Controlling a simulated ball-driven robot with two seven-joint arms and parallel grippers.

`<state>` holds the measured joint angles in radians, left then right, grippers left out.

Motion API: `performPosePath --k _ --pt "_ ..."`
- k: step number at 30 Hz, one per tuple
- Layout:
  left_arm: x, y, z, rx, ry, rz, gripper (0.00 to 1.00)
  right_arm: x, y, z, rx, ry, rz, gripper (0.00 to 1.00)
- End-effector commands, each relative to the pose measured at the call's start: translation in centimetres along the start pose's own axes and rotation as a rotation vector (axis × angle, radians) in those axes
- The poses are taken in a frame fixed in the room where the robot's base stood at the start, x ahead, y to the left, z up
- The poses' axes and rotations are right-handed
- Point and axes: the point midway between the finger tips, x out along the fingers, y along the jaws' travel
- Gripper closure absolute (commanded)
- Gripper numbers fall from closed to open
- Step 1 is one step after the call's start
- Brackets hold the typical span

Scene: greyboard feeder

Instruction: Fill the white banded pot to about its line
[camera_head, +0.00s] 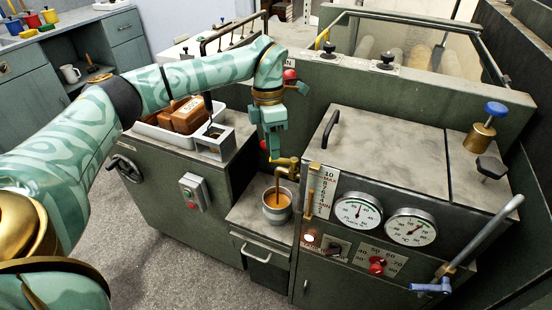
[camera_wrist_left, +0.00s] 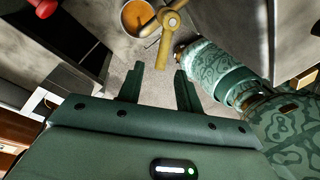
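The pot (camera_head: 277,215), pale grey with a darker band, stands upright on a low ledge under a brass tap (camera_head: 287,164). A brown stream runs from the tap into it, and brown liquid shows inside. In the left wrist view, the pot (camera_wrist_left: 131,27) is at the top, with the brass tap (camera_wrist_left: 172,19) beside it. I cannot make out its fill line. My left gripper (camera_head: 274,154) points down just beside and above the tap. My right gripper is out of view.
A machine with two gauges (camera_head: 358,212) and a level scale (camera_head: 325,190) stands right of the pot. A white tray (camera_head: 150,132) with brown blocks is on the left cabinet, above a switch box (camera_head: 194,192). A blue-ended lever (camera_head: 430,287) juts out at lower right.

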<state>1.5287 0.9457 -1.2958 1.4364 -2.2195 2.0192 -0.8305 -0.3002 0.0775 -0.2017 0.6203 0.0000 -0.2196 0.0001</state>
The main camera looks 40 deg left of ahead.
Motion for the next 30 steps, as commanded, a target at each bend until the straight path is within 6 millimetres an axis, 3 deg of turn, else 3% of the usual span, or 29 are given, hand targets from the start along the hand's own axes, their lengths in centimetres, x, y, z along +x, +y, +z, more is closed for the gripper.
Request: performPosePath --k 1,6,16,20,30 --pt "1.3 0.1 0.0 0.001 0.002 -0.002 0.65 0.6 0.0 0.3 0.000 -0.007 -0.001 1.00" --pt "2.8 0.0 0.0 0.001 0.000 0.000 0.65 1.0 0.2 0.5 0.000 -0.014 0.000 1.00" --pt "3.0 0.0 0.0 0.001 -0.003 0.002 0.65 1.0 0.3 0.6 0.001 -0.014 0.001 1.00" --pt "3.0 0.0 0.0 0.001 -0.002 0.001 0.98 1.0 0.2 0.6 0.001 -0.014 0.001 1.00" --pt "2.8 -0.2 0.0 -0.019 -0.005 0.001 1.00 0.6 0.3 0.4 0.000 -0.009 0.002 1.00"
